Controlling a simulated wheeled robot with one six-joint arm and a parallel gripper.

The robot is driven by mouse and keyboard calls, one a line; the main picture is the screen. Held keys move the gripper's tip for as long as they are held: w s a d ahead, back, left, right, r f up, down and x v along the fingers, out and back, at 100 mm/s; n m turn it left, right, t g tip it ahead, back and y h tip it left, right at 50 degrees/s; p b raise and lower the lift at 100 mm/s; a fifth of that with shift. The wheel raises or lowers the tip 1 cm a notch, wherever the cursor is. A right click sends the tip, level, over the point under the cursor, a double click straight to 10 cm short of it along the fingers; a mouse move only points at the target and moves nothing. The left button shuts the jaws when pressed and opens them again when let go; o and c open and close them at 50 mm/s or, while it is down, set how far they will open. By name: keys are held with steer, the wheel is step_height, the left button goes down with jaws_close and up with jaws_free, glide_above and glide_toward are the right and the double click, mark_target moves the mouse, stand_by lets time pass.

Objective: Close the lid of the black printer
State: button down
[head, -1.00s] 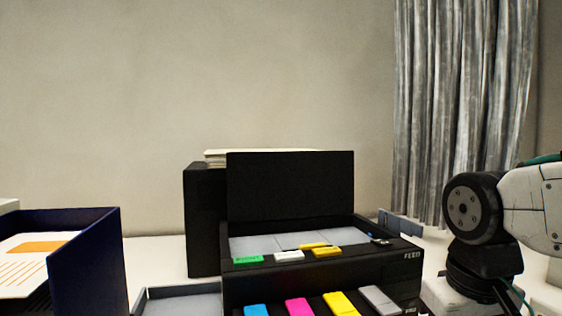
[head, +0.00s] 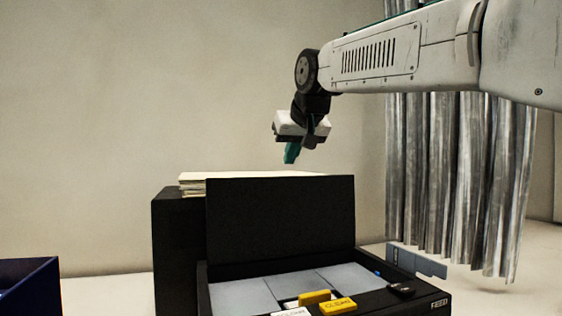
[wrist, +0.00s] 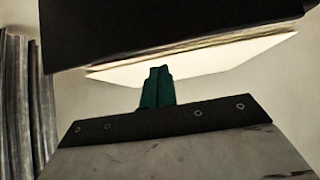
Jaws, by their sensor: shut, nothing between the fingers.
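The black printer (head: 203,291) stands on the table in the lower middle of the head view. Its lid (head: 280,218) stands upright at the back, open. Grey panels (head: 300,288) show in the body below it. My gripper (head: 290,155) is shut and empty. It hangs above the lid's top edge and the paper stack, pointing down; how far behind the lid it is I cannot tell. In the wrist view my gripper's teal fingers (wrist: 157,88) are together, below the pale paper stack and a dark surface across the top.
A pale paper stack (head: 192,183) lies on a tall black box (head: 178,250) behind the printer. A dark blue bin (head: 40,290) stands at left. A grey-blue bracket (head: 416,262) lies at right near the curtain (head: 455,180). White table shows bare at left.

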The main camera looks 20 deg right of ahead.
steer(key=x, duration=0.2)
steer(key=d+x, duration=0.1)
steer(key=x, duration=0.5)
steer(key=shift+d+f, duration=0.1)
steer(key=shift+d, duration=0.1)
